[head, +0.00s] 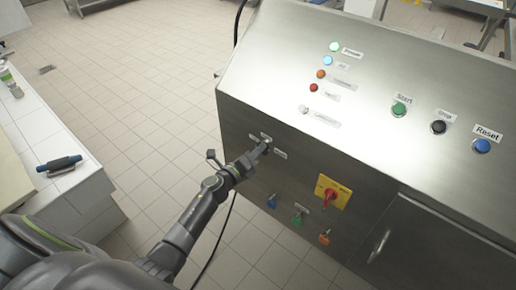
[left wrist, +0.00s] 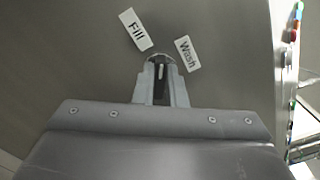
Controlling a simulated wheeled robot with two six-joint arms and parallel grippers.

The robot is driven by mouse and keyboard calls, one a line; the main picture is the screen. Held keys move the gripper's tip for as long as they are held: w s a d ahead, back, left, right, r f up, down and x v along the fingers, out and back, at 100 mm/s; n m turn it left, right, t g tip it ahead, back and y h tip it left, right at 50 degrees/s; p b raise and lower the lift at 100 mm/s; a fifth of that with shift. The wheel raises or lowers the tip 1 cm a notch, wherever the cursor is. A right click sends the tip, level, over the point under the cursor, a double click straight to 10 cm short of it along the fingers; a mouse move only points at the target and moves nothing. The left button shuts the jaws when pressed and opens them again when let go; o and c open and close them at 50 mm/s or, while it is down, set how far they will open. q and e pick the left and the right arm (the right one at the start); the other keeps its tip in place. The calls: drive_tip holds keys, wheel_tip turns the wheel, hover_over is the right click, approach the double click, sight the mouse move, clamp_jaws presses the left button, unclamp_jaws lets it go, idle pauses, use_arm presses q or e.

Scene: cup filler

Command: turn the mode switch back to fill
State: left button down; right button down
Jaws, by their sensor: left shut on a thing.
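The mode switch (left wrist: 160,69) is a small dark knob with a pale line, on the front face of the machine's steel cabinet. In the left wrist view a "Fill" label (left wrist: 137,29) is at its upper left and a "Wash" label (left wrist: 187,53) at its upper right. The pale line points roughly up the picture, between the two labels. My left gripper (head: 263,148) is shut on the knob, one finger on each side; in the left wrist view its fingers (left wrist: 160,91) hide part of the knob. My right gripper is not in view.
The cabinet's sloped top carries several lamps and green, black and blue buttons (head: 482,146). A red rotary switch on a yellow plate (head: 345,190) and several coloured fittings (head: 297,220) sit right of and below my gripper. A counter (head: 75,190) with a dark cylindrical object stands at left.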

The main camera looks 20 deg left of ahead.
use_arm(q)
drive_tip(key=shift+a+f+n+p, duration=0.1)
drive_tip(key=shift+n+p, duration=1)
drive_tip(key=shift+n, duration=2.1)
drive_tip(key=c, duration=1.5)
unclamp_jaws()
drive_tip(key=shift+s, duration=0.1)
drive_tip(key=b+v, duration=0.1)
drive_tip(key=v, duration=1.6)
drive_tip(key=shift+s+b, duration=0.1)
drive_tip(key=shift+b, duration=0.25)
